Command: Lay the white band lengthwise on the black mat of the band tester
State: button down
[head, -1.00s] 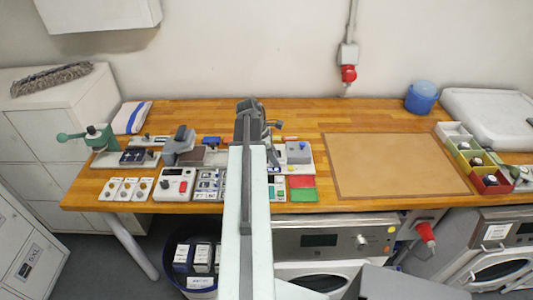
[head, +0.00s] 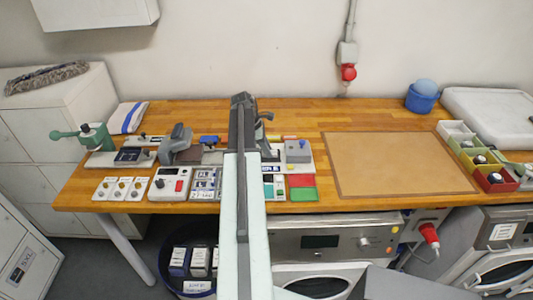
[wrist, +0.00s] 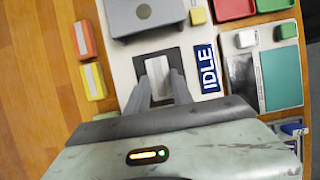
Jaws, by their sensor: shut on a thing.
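The band tester (wrist: 120,42) is a white base with a grey block and round button (wrist: 144,11), a square black mat (wrist: 173,54) and a blue "IDLE" label (wrist: 208,68). Its grey block (head: 298,148) also shows in the head view, right of my arm. My gripper (wrist: 164,92) points at the black mat in the wrist view, shut on a pale strip, the white band (wrist: 157,68). The band appears over the mat, lengthwise between the fingers; I cannot tell whether it touches. In the head view my arm hides the band and mat.
An orange block (wrist: 82,42) and a yellow block (wrist: 93,80) lie left of the tester in the wrist view. A brown board (head: 395,165) covers the bench further right. Several devices crowd the left side.

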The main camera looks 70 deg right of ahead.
jog(key=shift+f, duration=0.1)
jog(key=c, duration=1.1)
grip_release()
jog(key=shift+r+p, duration=0.4)
jog(key=shift+r, duration=0.15)
jog(key=p+v, duration=1)
jog(key=v, duration=0.1)
jog(key=shift+w+a, duration=0.1)
jog(key=shift+w, duration=0.05)
